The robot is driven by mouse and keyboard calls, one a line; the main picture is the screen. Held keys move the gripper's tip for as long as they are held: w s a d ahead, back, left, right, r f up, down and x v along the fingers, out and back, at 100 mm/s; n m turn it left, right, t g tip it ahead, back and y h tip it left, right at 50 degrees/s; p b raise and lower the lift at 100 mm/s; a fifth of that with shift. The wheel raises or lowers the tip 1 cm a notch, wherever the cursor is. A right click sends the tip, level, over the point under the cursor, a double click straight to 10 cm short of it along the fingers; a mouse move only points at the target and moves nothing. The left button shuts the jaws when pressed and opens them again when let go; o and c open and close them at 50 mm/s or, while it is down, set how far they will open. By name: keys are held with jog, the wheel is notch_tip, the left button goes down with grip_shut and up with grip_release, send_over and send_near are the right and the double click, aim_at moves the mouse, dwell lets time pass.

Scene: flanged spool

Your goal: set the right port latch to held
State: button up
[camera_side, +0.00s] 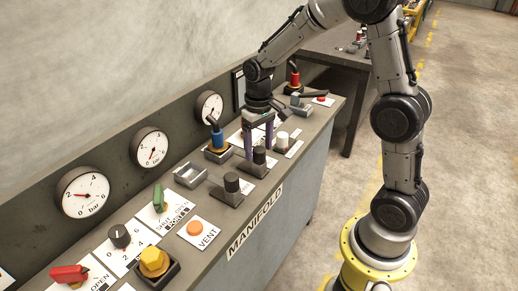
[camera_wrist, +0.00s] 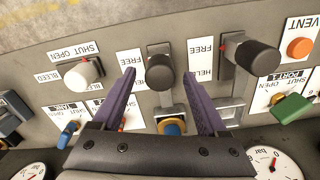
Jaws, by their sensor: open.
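Two black-knobbed latches stand on the bench top. The right port latch appears to be the farther one (camera_side: 259,156), in the middle of the wrist view (camera_wrist: 158,68); the nearer one (camera_side: 232,184) is at right there (camera_wrist: 254,60). My gripper (camera_side: 259,149) points down over the farther latch, fingers open. In the wrist view the purple fingertips (camera_wrist: 160,74) lie either side of its knob; I cannot tell whether they touch it. A FREE/HELD card (camera_wrist: 130,68) lies beside this latch, partly behind a finger. The knob looks nearer the FREE end.
A metal bracket (camera_side: 190,175), a green handle (camera_side: 158,199) and an orange VENT button (camera_side: 194,228) are nearer the side camera. Gauges (camera_side: 150,147) line the back panel.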

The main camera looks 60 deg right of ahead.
jog(key=shift+f, duration=0.55)
grip_shut()
dwell(1.1)
